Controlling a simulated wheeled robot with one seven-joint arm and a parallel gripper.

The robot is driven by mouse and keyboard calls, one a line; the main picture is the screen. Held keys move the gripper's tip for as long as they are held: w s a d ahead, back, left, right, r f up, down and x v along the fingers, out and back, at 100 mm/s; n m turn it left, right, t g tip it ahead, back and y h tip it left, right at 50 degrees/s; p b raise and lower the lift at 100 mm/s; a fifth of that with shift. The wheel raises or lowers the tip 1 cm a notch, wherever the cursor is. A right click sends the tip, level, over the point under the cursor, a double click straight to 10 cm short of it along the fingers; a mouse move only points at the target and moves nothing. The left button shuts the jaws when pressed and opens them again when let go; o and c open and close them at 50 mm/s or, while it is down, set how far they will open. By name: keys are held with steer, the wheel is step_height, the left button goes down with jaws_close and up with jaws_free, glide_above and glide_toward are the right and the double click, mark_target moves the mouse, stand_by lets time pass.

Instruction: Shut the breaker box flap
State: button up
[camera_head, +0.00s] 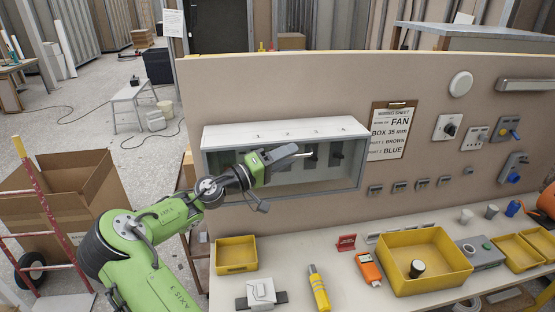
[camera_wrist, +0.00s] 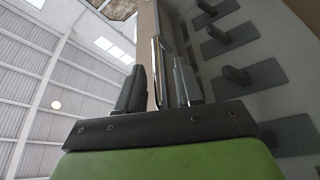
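The breaker box (camera_head: 213,162) is a grey-framed box on the beige panel, with a pale top (camera_head: 300,132) numbered 1 to 4. Its front looks open; dark switches show inside, and also in the wrist view (camera_wrist: 235,76). I cannot clearly tell the flap from the pale top in the head view. My gripper (camera_head: 290,155) is in front of the box opening, pointing right. In the wrist view my gripper (camera_wrist: 158,90) has its two fingers apart. A pale strip (camera_wrist: 146,40) and a thin shiny bar (camera_wrist: 157,72) show between or beyond them; contact is unclear.
A clipboard sheet (camera_head: 389,132) hangs right of the box, with switches and sockets farther right. The bench (camera_head: 345,290) below holds a small yellow bin (camera_head: 236,254), a larger yellow bin (camera_head: 430,255), a yellow tool (camera_head: 318,288) and an orange tool (camera_head: 368,268). A cardboard box (camera_head: 65,190) stands left.

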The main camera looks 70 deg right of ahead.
steer(key=b+v, duration=0.2)
steer(key=v, duration=1.3)
steer(key=shift+w+a, duration=0.15)
steer(key=shift+a, duration=0.1)
steer(key=shift+f, duration=0.15)
